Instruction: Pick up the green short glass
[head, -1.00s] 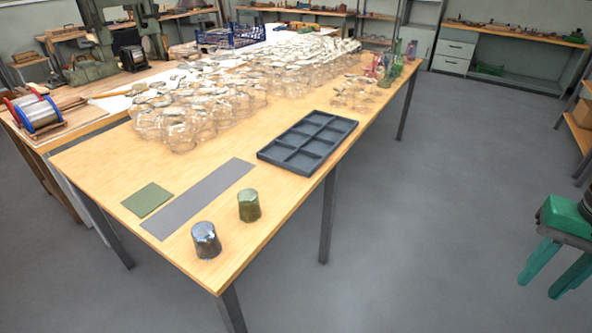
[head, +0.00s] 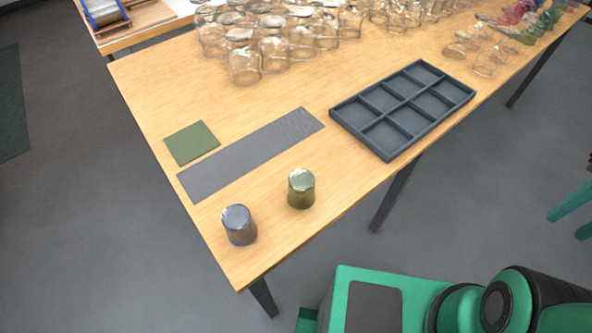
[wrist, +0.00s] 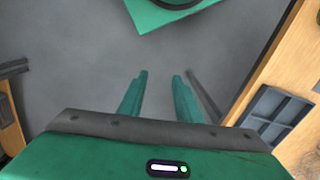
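The green short glass (head: 301,189) stands on the wooden table near its front edge in the head view, apparently upside down. A blue-grey short glass (head: 239,225) stands to its left, nearer the table's corner. My gripper (wrist: 158,80) shows in the wrist view with its two green fingers apart and nothing between them. It is over grey floor, away from the table and the green glass. The green glass is not in the wrist view. My gripper's fingers are not visible in the head view.
A dark eight-compartment tray (head: 338,112) lies right of the glasses; it also shows in the wrist view (wrist: 269,104). A grey mat (head: 250,153) and a green square mat (head: 191,142) lie behind the glasses. Many clear glasses (head: 245,66) crowd the back. Bare wood surrounds the green glass.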

